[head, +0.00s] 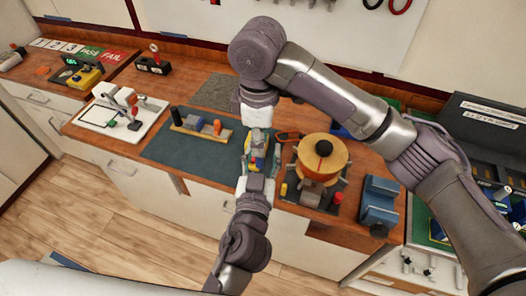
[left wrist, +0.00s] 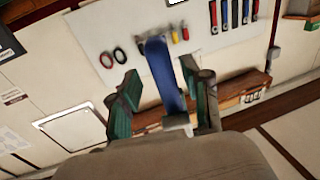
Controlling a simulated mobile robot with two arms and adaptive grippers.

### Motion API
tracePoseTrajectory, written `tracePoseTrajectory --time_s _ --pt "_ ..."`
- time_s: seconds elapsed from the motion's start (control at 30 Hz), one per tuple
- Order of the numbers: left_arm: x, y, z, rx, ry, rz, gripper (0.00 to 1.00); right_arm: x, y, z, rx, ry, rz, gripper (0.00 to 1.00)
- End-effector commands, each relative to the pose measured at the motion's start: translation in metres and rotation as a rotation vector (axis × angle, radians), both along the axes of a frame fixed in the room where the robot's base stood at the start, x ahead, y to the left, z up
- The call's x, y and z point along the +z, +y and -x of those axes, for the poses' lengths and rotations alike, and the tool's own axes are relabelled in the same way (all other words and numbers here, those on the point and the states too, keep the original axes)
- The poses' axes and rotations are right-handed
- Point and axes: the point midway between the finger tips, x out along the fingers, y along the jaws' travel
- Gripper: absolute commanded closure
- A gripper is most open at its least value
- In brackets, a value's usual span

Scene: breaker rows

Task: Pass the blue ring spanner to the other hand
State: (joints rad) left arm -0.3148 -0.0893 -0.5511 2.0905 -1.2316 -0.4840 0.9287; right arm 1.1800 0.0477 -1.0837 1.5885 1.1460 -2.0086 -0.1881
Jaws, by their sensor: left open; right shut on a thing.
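The blue ring spanner (left wrist: 163,75) shows in the left wrist view as a long blue bar between the spread green-padded fingers of my left gripper (left wrist: 163,100). A gap shows on each side of it. In the head view my right gripper (head: 258,138) points down over the bench and is shut on the spanner. My left gripper (head: 257,166) faces it from the near side, close below it in the picture. The two grippers overlap there and hide most of the spanner, so its ends cannot be told apart.
A dark mat (head: 165,152) on the wooden bench bears a block holder (head: 201,125). An orange-topped spool (head: 322,155) stands right of the grippers, with a blue stand (head: 379,203) further right. A white tray (head: 100,118) lies left. Tools hang on the wall board (left wrist: 85,30).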

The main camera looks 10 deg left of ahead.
Motion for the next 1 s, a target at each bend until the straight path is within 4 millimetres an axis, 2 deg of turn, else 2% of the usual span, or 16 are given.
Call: tracePoseTrajectory --time_s 0.23,0.5,0.63,0.67,0.7,0.8,0.83,1.0 --pt "-0.0001 0.0002 -0.0005 0.001 0.000 -0.001 0.54 0.0003 0.0001 0.0000 0.000 0.000 0.000 1.00" --pt "0.0000 -0.0003 -0.0002 -0.001 0.000 0.000 0.99 0.0003 0.0005 0.0001 0.001 0.000 -0.002 1.00" --pt "0.0003 -0.0016 0.0001 -0.004 -0.001 0.001 1.00 0.0005 0.0014 0.0003 0.002 -0.001 -0.004 1.00" --pt "0.0007 -0.0019 0.0002 -0.005 -0.002 0.001 1.00 0.0006 0.0017 0.0003 0.002 -0.001 -0.005 0.64" --pt "0.0007 -0.0020 0.0002 -0.005 -0.002 0.001 1.00 0.0006 0.0018 0.0003 0.002 -0.001 -0.006 0.57" --pt "0.0005 -0.0014 0.0001 -0.003 -0.001 0.001 1.00 0.0005 0.0013 0.0003 0.002 -0.001 -0.004 0.41" --pt "0.0005 -0.0012 0.0000 -0.003 -0.001 0.000 1.00 0.0004 0.0012 0.0003 0.002 -0.001 -0.004 0.39" --pt "0.0004 -0.0005 -0.0002 -0.001 -0.001 0.000 1.00 0.0002 0.0005 0.0001 0.001 0.000 -0.002 0.39"
